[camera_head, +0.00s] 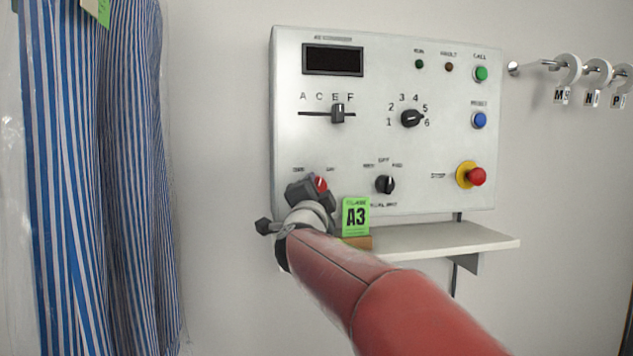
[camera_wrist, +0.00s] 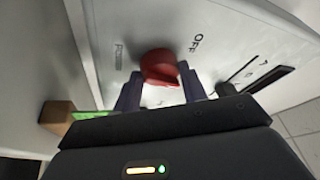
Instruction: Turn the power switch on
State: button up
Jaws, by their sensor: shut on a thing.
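The power switch is a red rotary knob (camera_head: 321,184) at the lower left of the white control panel (camera_head: 300,110). In the wrist view the red knob (camera_wrist: 161,68) sits between my two fingers, with the word OFF printed beside it and partly hidden lettering near it. My gripper (camera_head: 312,189) is at the panel face and is shut on the knob; it also shows in the wrist view (camera_wrist: 163,86). My gripper and arm hide most of the knob's surroundings in the head view. The knob's exact pointing direction is hard to read.
The panel also carries a slider (camera_head: 338,113), a numbered dial (camera_head: 411,118), a black selector (camera_head: 385,184), a red stop button (camera_head: 476,176) and a dark display (camera_head: 332,60). Striped garments (camera_head: 100,180) hang left.

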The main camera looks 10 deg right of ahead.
jog(key=shift+a+r+m+g+h+p, duration=0.15)
jog(key=shift+m+g+p, duration=0.3)
jog(key=shift+m, duration=0.6)
jog(key=shift+d+r+m+g+h+p, duration=0.15)
jog(key=shift+m+g+p, duration=0.25)
jog(key=shift+m, duration=0.7)
jog(key=shift+a+m+g+h+p, duration=0.15)
jog(key=shift+m+g+p, duration=0.3)
jog(key=shift+m, duration=0.6)
jog(key=o, duration=0.7)
jog(key=b+v, duration=0.1)
jog(key=v, duration=0.6)
jog(key=shift+s+a+f, duration=0.1)
jog(key=shift+s, duration=0.3)
